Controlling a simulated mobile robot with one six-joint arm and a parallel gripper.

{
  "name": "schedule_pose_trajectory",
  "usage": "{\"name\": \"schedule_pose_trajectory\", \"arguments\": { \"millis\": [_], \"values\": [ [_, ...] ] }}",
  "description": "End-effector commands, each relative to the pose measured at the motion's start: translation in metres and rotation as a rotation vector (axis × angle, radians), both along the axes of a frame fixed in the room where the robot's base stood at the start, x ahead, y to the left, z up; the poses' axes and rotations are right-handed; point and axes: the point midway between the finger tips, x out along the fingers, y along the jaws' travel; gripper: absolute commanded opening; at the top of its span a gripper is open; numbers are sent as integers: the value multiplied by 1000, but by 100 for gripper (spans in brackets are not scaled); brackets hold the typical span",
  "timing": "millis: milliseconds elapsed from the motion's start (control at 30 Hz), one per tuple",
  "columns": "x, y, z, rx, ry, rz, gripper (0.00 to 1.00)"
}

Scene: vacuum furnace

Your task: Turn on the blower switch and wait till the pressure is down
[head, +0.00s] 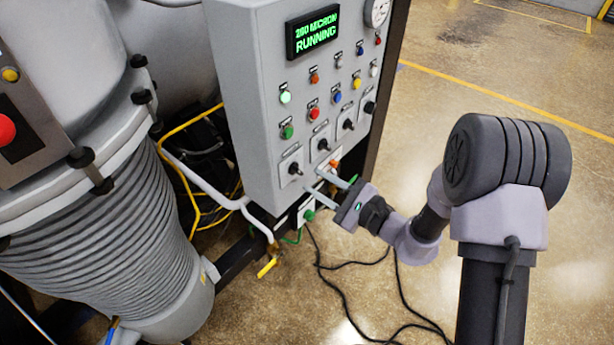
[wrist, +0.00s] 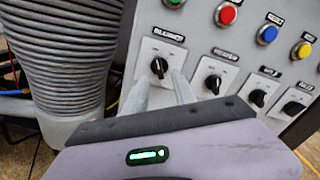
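The blower switch (wrist: 159,66) is a black rotary knob on a white plate, leftmost in the row of knobs on the grey panel. It also shows in the head view (head: 295,168). Its label is blurred, and the exact setting is hard to read. My gripper (wrist: 160,84) has its two fingers apart with nothing between them. The fingertips are just below the knob in the wrist view; contact is not visible. In the head view my gripper (head: 316,182) is in front of the panel's lower edge. The display (head: 312,32) shows green text, apparently "280 MICRON" and "RUNNING".
More black knobs (wrist: 213,83) sit to the right of the blower switch, with coloured buttons (head: 314,113) above. A ribbed grey furnace column (head: 110,235) stands left of the panel. Yellow hoses and a pipe run between them. Black cables (head: 345,315) lie on the floor; floor at right is open.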

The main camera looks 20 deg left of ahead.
Motion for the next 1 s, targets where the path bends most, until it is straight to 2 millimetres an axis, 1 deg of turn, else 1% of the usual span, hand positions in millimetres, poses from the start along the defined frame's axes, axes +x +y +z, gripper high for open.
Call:
{"name": "schedule_pose_trajectory", "arguments": {
  "millis": [33,100,200,300,500,533,600,667,700,1000],
  "values": [
    [3,11,-1,-1,-2,4,32],
    [8,22,0,0,-1,4,32],
    [13,33,0,0,0,2,32],
    [15,37,0,0,0,1,32],
    [15,37,0,0,0,1,32],
    [15,37,0,0,0,1,30],
    [15,37,0,0,0,1,16],
    [15,37,0,0,0,1,4],
    [15,37,0,0,0,1,0],
    [15,37,0,3,9,1,0]
  ]
}}
